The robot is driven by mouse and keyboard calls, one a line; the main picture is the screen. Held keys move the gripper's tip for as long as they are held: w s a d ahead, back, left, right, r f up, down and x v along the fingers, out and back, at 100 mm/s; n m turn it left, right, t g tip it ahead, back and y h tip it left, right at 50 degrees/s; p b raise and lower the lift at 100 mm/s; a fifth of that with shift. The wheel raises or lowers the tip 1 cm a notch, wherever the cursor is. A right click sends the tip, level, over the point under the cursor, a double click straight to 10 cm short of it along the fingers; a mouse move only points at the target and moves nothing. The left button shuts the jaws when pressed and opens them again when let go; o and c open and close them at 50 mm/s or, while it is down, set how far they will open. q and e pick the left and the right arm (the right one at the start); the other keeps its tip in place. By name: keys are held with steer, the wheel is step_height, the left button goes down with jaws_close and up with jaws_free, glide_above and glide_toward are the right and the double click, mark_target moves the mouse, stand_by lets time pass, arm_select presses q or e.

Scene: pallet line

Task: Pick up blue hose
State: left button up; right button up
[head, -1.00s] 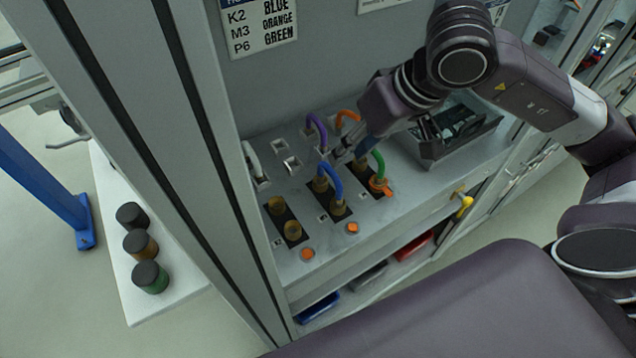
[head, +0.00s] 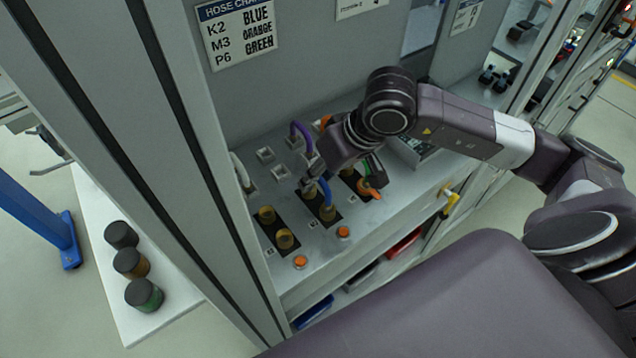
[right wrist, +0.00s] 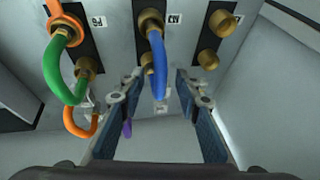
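The blue hose (head: 326,192) is an arched tube on the panel of the cabinet shelf, with its near end at a brass fitting. In the right wrist view the blue hose (right wrist: 159,68) hangs between the two spread fingers of my right gripper (right wrist: 158,86), with a gap on each side. In the head view my right gripper (head: 308,182) is at the far side of the blue hose, partly hidden by its own wrist. It is open and holds nothing. My left gripper is not in view.
The green hose (right wrist: 62,75) and an orange hose (right wrist: 82,126) are left of the fingers in the wrist view. A purple hose (head: 302,136) stands behind. Bare brass fittings (head: 285,239) are at the left.

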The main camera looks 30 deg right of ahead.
steer(key=shift+c, duration=0.4)
jaws_close()
